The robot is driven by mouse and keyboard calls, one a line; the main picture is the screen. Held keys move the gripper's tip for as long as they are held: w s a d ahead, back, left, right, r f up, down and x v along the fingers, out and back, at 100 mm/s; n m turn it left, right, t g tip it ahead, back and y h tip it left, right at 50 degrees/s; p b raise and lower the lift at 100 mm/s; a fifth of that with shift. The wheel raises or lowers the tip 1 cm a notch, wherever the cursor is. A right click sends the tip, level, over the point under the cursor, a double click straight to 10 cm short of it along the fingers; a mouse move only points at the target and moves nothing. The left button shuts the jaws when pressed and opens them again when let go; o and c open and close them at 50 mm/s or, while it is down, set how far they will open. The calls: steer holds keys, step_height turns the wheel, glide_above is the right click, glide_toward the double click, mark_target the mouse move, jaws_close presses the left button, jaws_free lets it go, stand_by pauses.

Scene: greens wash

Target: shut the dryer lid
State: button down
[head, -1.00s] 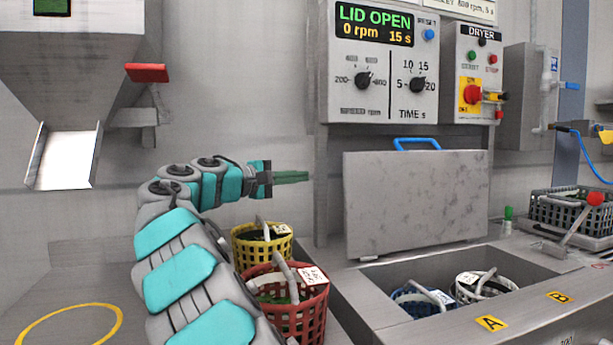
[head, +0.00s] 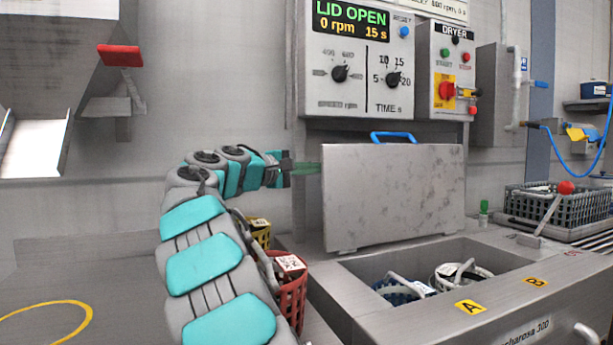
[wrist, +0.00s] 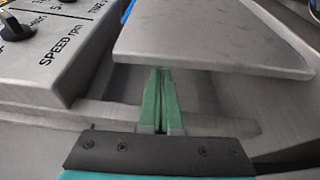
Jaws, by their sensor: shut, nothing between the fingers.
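The dryer lid (head: 393,195) is a grey steel panel standing upright, with a blue handle (head: 393,137) on its top edge. It stands at the back of the dryer well, and the display reads LID OPEN. In the wrist view, the lid (wrist: 210,35) fills the upper middle. My gripper (head: 306,168) is shut and empty, its green fingers level with the lid's upper left edge. The fingers (wrist: 160,95) point toward the lid's edge in the wrist view; I cannot tell whether they touch it.
A blue basket (head: 398,289) and a white basket (head: 463,275) sit in the dryer well. A red basket (head: 291,291) and a yellow basket (head: 260,233) stand left of the dryer, partly behind my arm. The control box (head: 360,62) is above the lid.

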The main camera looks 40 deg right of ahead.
steer(key=shift+s, duration=0.15)
steer(key=s+a+f+m+h+b, duration=0.1)
steer(key=s+a+m+b, duration=0.3)
steer(key=s+b, duration=0.7)
steer(key=shift+s+f, duration=0.5)
steer(key=shift+s, duration=0.25)
steer(key=shift+a, duration=0.15)
